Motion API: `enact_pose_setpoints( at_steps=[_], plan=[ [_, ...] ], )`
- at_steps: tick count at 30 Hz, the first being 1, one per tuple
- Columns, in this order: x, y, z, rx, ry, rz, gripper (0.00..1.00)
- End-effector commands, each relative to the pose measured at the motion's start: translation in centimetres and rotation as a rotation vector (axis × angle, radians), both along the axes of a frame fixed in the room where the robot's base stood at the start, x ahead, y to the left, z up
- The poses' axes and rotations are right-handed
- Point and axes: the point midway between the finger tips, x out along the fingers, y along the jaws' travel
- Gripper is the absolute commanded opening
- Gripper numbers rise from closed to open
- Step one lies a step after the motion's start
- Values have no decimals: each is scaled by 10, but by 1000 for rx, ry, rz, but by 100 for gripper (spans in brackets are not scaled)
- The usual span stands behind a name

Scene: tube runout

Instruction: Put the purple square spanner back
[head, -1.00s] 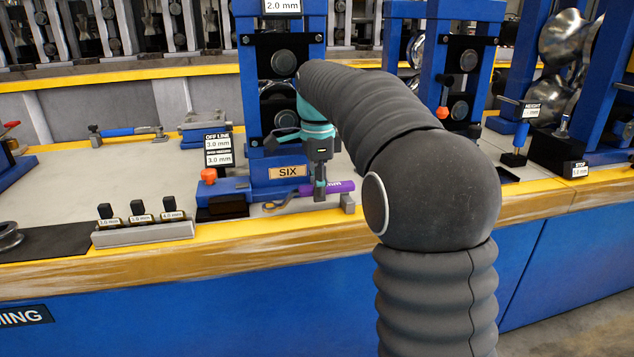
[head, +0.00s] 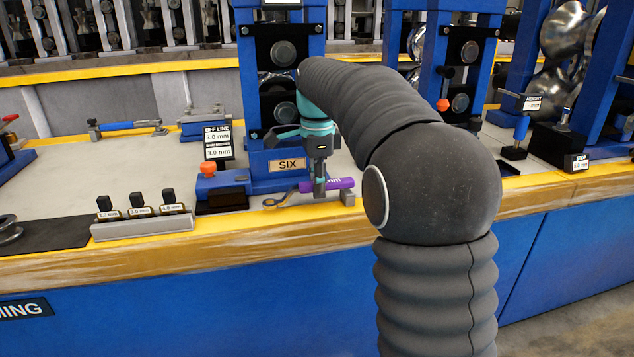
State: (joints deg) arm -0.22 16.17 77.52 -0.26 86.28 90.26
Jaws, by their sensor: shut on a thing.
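The purple square spanner (head: 342,184) has a purple handle and a dull metal head that points left. It lies roughly level at the front of the bench, before the stand marked SIX (head: 288,165). My gripper (head: 319,190) points down and is shut on the purple handle, with handle showing on both sides of the fingers. A small grey block (head: 348,198) stands just below the handle's right end. I cannot tell whether the spanner touches this block or the bench. My fingers hide part of the handle.
A grey rack (head: 142,226) with several black-topped gauges stands to the left. An orange knob (head: 207,168) sits on a blue part left of the stand. A blue-handled tool (head: 118,129) lies further back. The bench's yellow front edge (head: 250,222) runs close in front of the spanner.

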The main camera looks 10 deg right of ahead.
Motion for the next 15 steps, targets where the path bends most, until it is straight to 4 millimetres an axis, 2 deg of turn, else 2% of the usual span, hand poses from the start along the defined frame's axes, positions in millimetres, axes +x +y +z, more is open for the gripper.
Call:
enact_pose_setpoints(
  at_steps=[15],
  plan=[
    [0,0,-12,0,1,0,0]
  ],
)
